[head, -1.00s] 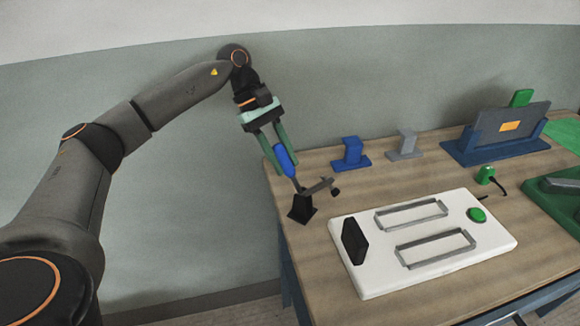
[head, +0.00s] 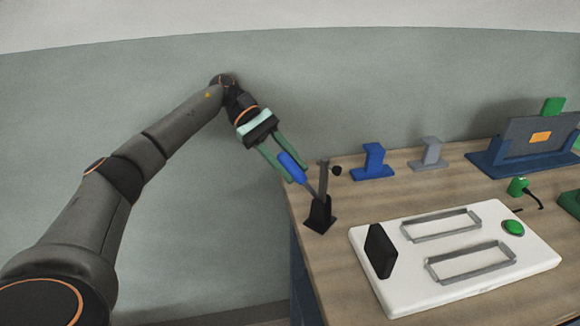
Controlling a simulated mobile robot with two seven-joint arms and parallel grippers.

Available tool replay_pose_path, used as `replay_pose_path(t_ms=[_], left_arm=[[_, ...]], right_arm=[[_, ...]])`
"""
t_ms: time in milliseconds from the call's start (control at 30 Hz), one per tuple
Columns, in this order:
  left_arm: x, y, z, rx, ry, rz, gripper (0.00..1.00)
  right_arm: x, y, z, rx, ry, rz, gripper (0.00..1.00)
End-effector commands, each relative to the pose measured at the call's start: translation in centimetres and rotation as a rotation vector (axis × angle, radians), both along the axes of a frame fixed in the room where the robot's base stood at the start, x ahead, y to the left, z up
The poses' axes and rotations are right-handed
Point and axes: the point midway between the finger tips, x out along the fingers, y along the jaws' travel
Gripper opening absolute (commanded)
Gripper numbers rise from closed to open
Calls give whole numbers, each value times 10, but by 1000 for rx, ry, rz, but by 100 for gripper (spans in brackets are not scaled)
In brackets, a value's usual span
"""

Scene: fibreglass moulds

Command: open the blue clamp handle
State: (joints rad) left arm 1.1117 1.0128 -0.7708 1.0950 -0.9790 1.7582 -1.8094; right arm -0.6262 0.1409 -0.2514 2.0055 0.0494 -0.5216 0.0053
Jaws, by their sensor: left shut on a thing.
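The toggle clamp stands at the table's left edge on a black base (head: 320,215). Its blue handle (head: 291,166) leans up and to the left, out past the table edge. Its grey clamp arm (head: 323,180) with a dark tip stands nearly upright above the base. My left gripper (head: 287,169) is shut on the blue handle, with its green fingers on either side of it. My right gripper is not in view.
A white board (head: 455,284) with two grey frames, a black block (head: 380,250) and a green button (head: 513,228) lies right of the clamp. A blue stand (head: 373,163) and a grey stand (head: 430,154) are behind. A tablet holder (head: 525,160) stands back right.

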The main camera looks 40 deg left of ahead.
Motion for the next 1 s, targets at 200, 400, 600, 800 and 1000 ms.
replay_pose_path(t_ms=[200, 400, 600, 800, 1000], left_arm=[[0, 0, 0, -4, 3, 3, 0], [0, 0, -1, -2, 3, 2, 53], [0, 0, -1, -1, 3, 1, 63], [0, 0, 2, 0, 0, 1, 63], [1, 0, 31, -2, -3, 2, 63]], right_arm=[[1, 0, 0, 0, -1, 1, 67], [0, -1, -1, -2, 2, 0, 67], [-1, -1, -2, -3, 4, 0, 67], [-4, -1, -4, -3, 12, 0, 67], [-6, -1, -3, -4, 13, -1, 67]])
